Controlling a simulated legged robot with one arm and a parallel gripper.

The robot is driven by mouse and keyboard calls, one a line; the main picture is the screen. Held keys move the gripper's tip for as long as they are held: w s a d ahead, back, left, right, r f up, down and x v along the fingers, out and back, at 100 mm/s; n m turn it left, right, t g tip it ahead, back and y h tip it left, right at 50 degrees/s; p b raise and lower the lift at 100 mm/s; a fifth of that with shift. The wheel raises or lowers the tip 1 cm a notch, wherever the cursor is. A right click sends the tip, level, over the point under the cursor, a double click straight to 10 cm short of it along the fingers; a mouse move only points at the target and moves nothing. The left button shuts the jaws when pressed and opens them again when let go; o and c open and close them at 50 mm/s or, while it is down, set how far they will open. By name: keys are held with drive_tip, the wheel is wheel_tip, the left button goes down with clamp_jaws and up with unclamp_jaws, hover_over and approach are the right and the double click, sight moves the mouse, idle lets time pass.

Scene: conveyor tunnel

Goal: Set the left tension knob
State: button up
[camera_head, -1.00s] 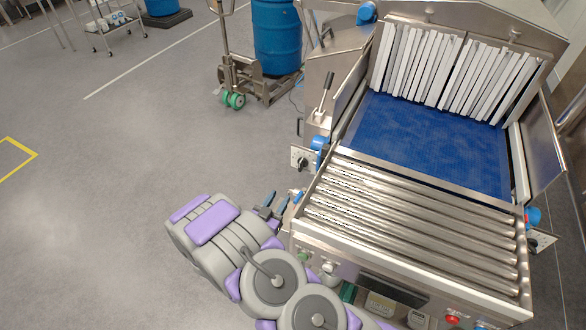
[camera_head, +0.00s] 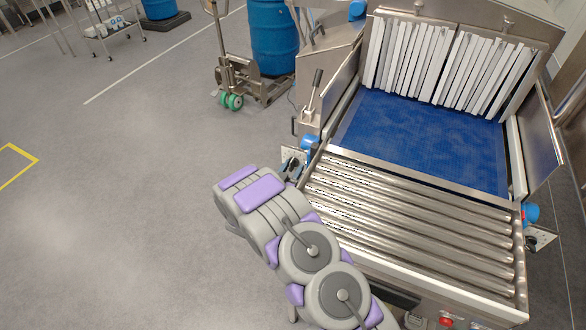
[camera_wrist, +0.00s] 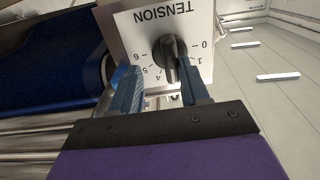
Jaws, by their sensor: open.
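The left tension knob (camera_wrist: 169,57) is a black dial on a white plate (camera_wrist: 203,20) marked TENSION with numbers from 0 to 6. In the wrist view it sits upside down, just beyond my gripper (camera_wrist: 160,82). My gripper is open, with one blue finger on each side of the knob's lower end. I cannot tell whether either finger touches it. In the head view the white plate (camera_head: 289,154) shows at the left side of the conveyor, and my gripper (camera_head: 292,166) is in front of it, partly hiding the knob.
The roller conveyor (camera_head: 415,215) and blue belt (camera_head: 420,140) lie right of my arm. A lever (camera_head: 314,88) stands behind the knob plate. A pallet jack (camera_head: 245,80) with a blue drum (camera_head: 273,38) stands farther back. The grey floor (camera_head: 130,180) at left is free.

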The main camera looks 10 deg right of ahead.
drive_tip(key=shift+w+a, duration=0.1)
drive_tip(key=shift+w, duration=0.15)
drive_tip(key=shift+w+a, duration=0.1)
drive_tip(key=shift+a, duration=1.1)
drive_tip(key=shift+d, duration=1.15)
drive_tip(key=c, duration=0.4)
drive_tip(key=shift+f, duration=0.15)
drive_tip(key=c, duration=0.3)
drive_tip(key=shift+a, duration=0.65)
clamp_jaws()
drive_tip(key=shift+d, duration=0.1)
drive_tip(key=shift+d, duration=0.1)
